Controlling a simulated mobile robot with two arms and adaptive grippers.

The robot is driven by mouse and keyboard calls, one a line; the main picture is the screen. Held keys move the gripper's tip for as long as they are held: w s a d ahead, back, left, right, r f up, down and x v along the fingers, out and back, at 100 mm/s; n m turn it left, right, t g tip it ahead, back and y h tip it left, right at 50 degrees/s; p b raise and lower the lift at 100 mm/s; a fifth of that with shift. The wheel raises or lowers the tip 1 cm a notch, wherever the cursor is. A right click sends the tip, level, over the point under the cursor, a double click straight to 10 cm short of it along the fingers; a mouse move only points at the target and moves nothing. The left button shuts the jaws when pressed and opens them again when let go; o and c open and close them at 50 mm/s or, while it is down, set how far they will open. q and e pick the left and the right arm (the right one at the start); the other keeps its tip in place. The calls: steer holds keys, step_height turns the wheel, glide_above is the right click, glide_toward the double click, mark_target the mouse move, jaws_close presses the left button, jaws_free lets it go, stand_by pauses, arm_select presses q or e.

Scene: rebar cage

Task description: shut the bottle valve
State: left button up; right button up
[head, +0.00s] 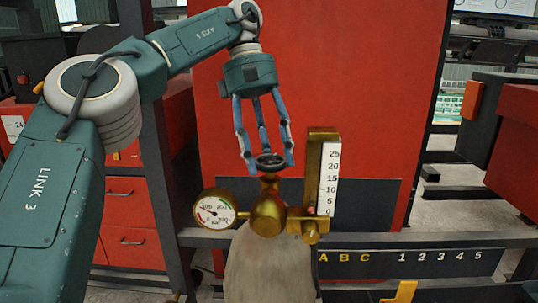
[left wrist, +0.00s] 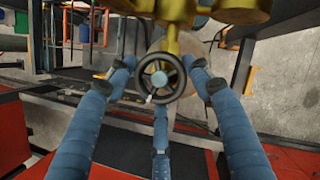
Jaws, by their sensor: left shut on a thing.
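The bottle valve's black handwheel (head: 270,162) sits on top of a brass valve body (head: 267,214) above a pale grey bottle (head: 268,268). My left gripper (head: 266,160) points down from above, with its blue fingers closed around the handwheel. In the left wrist view the round handwheel (left wrist: 160,78) lies between the fingertips of my left gripper (left wrist: 160,88), with brass parts behind it. A round pressure gauge (head: 215,210) is on the left of the valve. A brass flow tube with a white scale (head: 329,178) stands on the right. My right gripper is not in view.
A large red panel (head: 330,70) stands behind the valve. A dark rail with letters and numbers (head: 410,257) runs to the right of the bottle, with a yellow bracket (head: 404,291) below it. Red drawers (head: 133,240) stand at the left.

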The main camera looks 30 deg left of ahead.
arm_select(q)
steer(key=shift+w+r, duration=0.1)
stand_by(0.3)
steer(key=o, duration=1.1)
steer(key=shift+a, duration=0.1)
steer(key=shift+o, duration=0.4)
steer(key=shift+a, duration=0.1)
steer(key=shift+n, duration=0.4)
